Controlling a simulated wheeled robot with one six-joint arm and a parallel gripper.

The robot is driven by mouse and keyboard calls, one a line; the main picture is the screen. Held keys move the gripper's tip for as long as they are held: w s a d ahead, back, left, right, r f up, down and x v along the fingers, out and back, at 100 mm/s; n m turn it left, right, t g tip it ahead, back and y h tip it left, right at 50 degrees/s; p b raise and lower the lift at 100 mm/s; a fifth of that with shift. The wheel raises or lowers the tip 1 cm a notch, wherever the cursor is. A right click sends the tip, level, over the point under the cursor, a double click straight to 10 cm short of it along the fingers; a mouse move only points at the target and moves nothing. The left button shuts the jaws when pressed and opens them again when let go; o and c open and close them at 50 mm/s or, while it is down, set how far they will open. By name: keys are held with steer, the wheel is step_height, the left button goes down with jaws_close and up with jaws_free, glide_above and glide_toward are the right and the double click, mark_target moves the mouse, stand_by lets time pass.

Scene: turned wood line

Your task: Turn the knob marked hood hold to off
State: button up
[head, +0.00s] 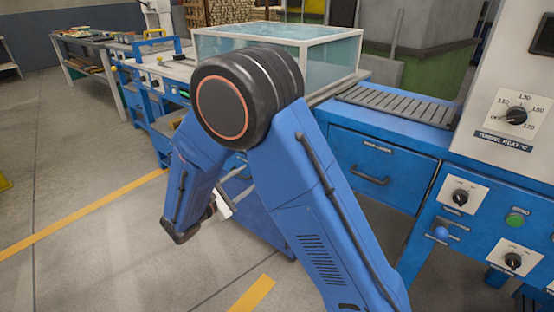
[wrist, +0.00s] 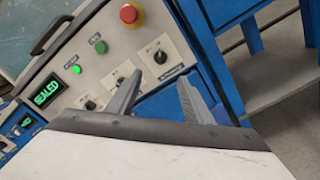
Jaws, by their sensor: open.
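In the wrist view a tilted grey control panel carries a black knob (wrist: 160,57) on a white plate, just beyond my gripper (wrist: 158,79). Two more black knobs, one in the middle (wrist: 119,81) and one at lower left (wrist: 90,103), sit on white plates. The labels are too small to read here, so I cannot tell which is marked hood hold. My gripper is open and empty, its two grey fingers apart in front of the panel. In the head view my arm hides the fingers.
In the head view, a tunnel heat knob (head: 516,115) and a blue drawer (head: 372,168) are at right. Open floor (head: 75,190) lies left.

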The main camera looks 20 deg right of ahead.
steer(key=x, duration=1.5)
steer(key=shift+w+d, duration=0.2)
steer(key=shift+d, duration=0.15)
steer(key=c, duration=1.1)
